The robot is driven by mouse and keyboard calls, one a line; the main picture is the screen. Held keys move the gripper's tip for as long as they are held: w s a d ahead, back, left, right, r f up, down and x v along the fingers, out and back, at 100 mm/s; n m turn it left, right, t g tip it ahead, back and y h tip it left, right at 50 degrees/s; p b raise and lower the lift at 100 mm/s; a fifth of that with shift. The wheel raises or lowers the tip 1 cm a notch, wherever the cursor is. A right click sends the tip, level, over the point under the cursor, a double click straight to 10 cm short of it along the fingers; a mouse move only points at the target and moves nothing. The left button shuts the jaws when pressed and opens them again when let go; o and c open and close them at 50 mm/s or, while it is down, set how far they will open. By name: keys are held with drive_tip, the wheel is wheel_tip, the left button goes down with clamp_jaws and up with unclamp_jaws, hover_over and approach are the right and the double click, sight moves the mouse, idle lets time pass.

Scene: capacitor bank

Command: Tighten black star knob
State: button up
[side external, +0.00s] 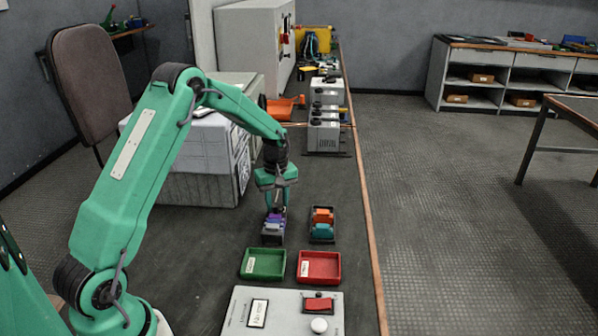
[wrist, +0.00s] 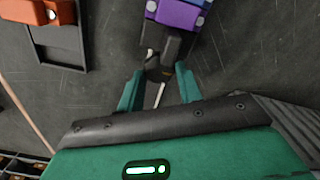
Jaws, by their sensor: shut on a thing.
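My gripper (side external: 275,207) points down at the near end of the bench, at a small dark holder with purple and blue blocks (side external: 273,222). In the wrist view its green fingers (wrist: 159,74) stand either side of a small black knob (wrist: 158,70), and the gripper is shut on it. The knob sits at the end of the dark holder, beside the purple block (wrist: 178,15). A thin light rod shows between the fingers. The knob's star shape is too small and dark to make out. In the side view the knob is hidden by the gripper.
A second holder with orange and teal blocks (side external: 322,225) stands to the right. A green tray (side external: 263,277) and a red tray (side external: 319,281) lie nearer, before a grey switch panel (side external: 240,315). Grey capacitor units (side external: 325,135) stand farther back. The bench edge runs along the right.

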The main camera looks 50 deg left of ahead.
drive_tip(key=shift+m, duration=1.7)
drive_tip(key=shift+w+m, duration=0.1)
drive_tip(key=shift+m, duration=1)
